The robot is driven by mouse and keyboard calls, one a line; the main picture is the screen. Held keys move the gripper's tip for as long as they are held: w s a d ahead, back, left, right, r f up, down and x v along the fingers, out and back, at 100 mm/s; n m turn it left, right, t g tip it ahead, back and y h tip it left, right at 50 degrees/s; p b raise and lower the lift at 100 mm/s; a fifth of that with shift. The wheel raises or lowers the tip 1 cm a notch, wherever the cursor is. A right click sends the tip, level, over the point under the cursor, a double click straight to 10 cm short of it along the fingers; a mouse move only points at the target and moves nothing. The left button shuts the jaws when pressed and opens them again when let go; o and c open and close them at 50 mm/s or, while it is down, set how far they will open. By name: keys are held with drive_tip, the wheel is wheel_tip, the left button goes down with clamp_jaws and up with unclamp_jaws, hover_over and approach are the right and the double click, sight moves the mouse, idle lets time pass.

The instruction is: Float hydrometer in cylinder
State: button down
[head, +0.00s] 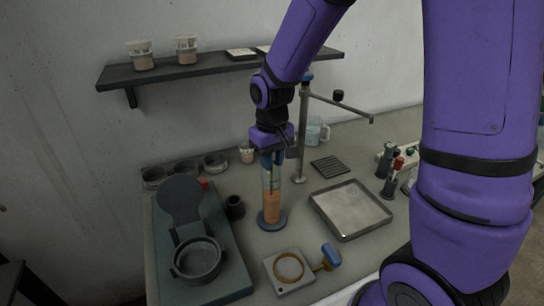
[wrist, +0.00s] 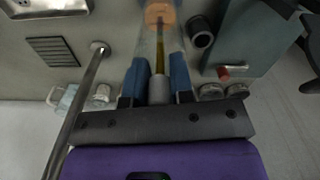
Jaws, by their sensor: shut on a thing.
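My gripper (head: 272,156) points down at the top of a tall clear cylinder (head: 271,181). The cylinder stands upright on a dark round base, with orange liquid in its lower part. In the wrist view my gripper's two blue fingers (wrist: 158,82) are shut on the hydrometer (wrist: 160,58). Its thin yellow stem runs away from the fingers toward the orange liquid. The cylinder's clear wall (wrist: 175,42) shows around the stem. The hydrometer's lower end is lost against the orange, so I cannot tell how deep it sits.
A metal stand (head: 302,135) rises close behind and right of my gripper. A steel tray (head: 350,208) lies right of the cylinder, a small dark cup (head: 235,207) left. A box with a gold ring (head: 289,270) is in front. A hinged-lid device (head: 196,260) fills the left.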

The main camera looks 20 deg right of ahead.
drive_tip(key=shift+s+f, duration=0.25)
drive_tip(key=shift+f, duration=0.1)
drive_tip(key=c, duration=1.1)
unclamp_jaws()
drive_tip(key=shift+o, duration=1)
drive_tip(key=shift+w+r, duration=0.15)
drive_tip(key=shift+r, duration=0.25)
wheel_tip(320, 180, up, 10)
drive_tip(key=shift+f, duration=0.1)
drive_tip(key=shift+r, duration=0.55)
drive_tip(key=s+d+r+m+t, duration=0.1)
drive_tip(key=s+r, duration=0.4)
drive_tip(key=s, duration=0.5)
drive_tip(key=s+d+r+m+t, duration=0.1)
drive_tip(key=s+d+r+t, duration=0.3)
drive_tip(key=s, duration=0.6)
drive_tip(key=shift+d+r, duration=0.4)
drive_tip(key=shift+d, duration=0.55)
drive_tip(key=shift+w, duration=0.1)
